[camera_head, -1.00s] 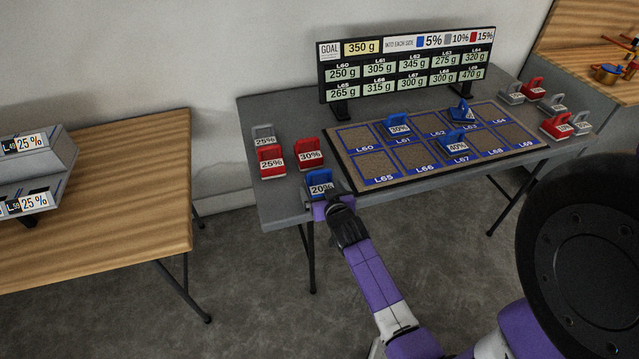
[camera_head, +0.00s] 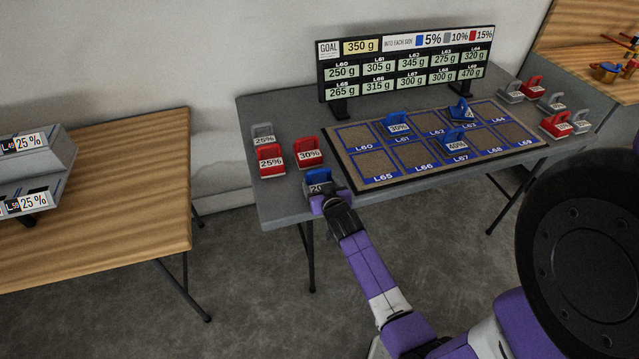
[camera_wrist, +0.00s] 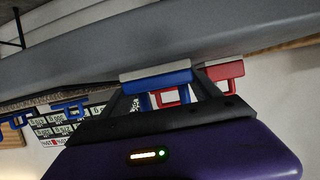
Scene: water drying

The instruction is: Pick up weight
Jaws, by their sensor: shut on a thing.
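A blue weight labelled 20% (camera_head: 319,180) is at the front left edge of the grey table (camera_head: 281,205), in the head view. My gripper (camera_head: 326,197) is at this weight, shut on it, and covers part of its label. In the wrist view, a blue weight (camera_wrist: 156,80) shows between the fingers of my gripper (camera_wrist: 165,97), with its grey base against the table edge. I cannot tell whether it is clear of the table top. Red weights labelled 30% (camera_head: 308,153) and 25% (camera_head: 270,160) stand behind it.
A mat with labelled cells (camera_head: 350,172) lies right of the gripper, with several blue weights on it, including 30% (camera_head: 398,125) and 40% (camera_head: 457,144). A sign board (camera_head: 407,66) stands behind. Red and grey weights (camera_head: 556,125) stand at the table's right end.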

